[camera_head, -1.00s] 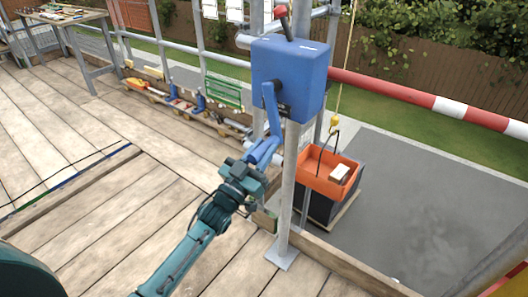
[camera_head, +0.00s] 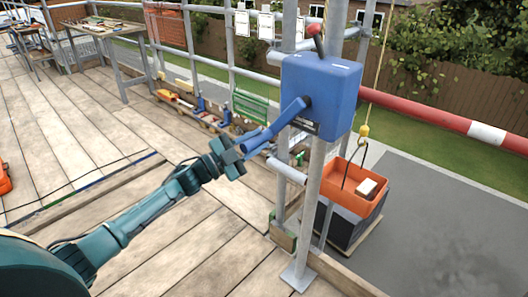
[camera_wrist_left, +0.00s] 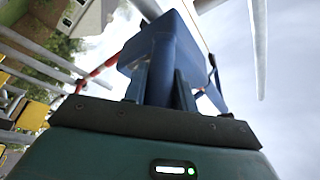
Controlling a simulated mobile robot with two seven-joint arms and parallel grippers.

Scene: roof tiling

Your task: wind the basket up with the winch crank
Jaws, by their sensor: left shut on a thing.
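The blue winch box (camera_head: 320,92) is fixed to a scaffold post, with a red-knobbed lever (camera_head: 316,40) on top. Its blue crank (camera_head: 288,119) points down and left from the hub. My left gripper (camera_head: 243,152) is shut on the crank's handle end, which its fingers partly hide. In the left wrist view, the gripper (camera_wrist_left: 163,88) reaches up towards the winch (camera_wrist_left: 180,35). The orange basket (camera_head: 343,196) hangs from a yellow hook (camera_head: 364,131) on a rope, with a pale block inside. I cannot tell whether it touches the dark stack (camera_head: 341,228) below. My right gripper is out of view.
A red-and-white rail (camera_head: 430,115) runs right from the winch. Scaffold posts (camera_head: 313,200) stand close by the crank. A pallet with tools (camera_head: 195,108) lies behind along the deck edge, and a workbench (camera_head: 105,25) stands at the far left. The plank deck (camera_head: 190,240) is largely clear.

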